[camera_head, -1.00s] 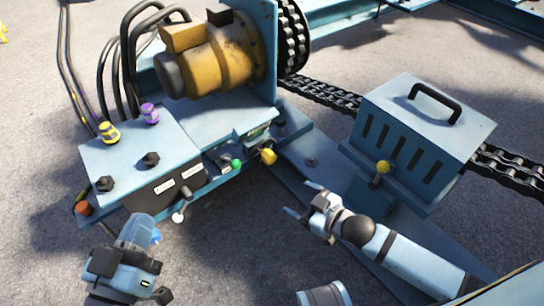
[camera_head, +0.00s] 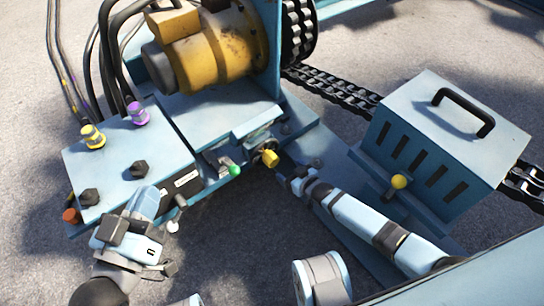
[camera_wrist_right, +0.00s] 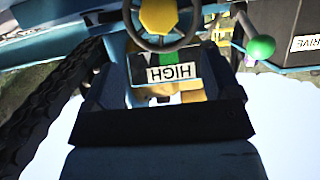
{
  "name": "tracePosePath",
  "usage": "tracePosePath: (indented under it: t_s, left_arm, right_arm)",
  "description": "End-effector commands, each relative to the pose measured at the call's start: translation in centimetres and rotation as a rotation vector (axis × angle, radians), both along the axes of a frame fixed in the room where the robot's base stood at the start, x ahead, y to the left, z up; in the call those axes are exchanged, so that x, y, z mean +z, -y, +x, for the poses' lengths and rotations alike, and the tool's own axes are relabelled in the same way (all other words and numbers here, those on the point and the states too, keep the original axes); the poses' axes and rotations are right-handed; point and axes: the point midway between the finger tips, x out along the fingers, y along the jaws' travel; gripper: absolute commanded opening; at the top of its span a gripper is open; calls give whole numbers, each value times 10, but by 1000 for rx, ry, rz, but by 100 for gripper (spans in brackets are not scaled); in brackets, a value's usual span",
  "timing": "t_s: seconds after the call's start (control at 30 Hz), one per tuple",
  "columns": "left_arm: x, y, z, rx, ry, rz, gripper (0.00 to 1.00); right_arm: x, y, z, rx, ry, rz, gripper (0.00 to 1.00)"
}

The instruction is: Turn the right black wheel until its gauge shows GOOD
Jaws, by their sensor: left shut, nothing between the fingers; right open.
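The black wheel (camera_head: 259,154) with a yellow knob sits at the right end of the control unit's front. In the right wrist view the wheel (camera_wrist_right: 190,38) shows its dark rim and yellow middle. Below it, a gauge plate (camera_wrist_right: 172,73) reads HIGH, upside down in that view. My right gripper (camera_head: 286,178) is open, close in front of the wheel and to its lower right; I cannot make out contact. My left gripper (camera_head: 148,193) is shut and empty at the front of the control box, hiding part of its face.
A green-knobbed lever (camera_head: 234,170) stands just left of the wheel and also shows in the wrist view (camera_wrist_right: 260,48). A white-knobbed lever (camera_head: 172,227) is beside my left gripper. A vented blue box (camera_head: 440,150) with a yellow knob (camera_head: 399,181) stands to the right.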

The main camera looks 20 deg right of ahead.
Motion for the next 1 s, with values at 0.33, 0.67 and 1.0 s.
tracePosePath:
  t_s: [0.33, 0.67, 1.0]
  left_arm:
    - [-53, 2, 2, -49, -113, 86, 0]
    - [-53, -3, 12, -42, -17, 162, 0]
    - [-49, -4, 13, -39, 0, 167, 0]
  right_arm:
    - [-33, -24, 65, 1, 3, -1, 83]
    - [-45, -37, 100, 1, 1, 1, 83]
    - [-45, -37, 103, 0, 1, -1, 83]
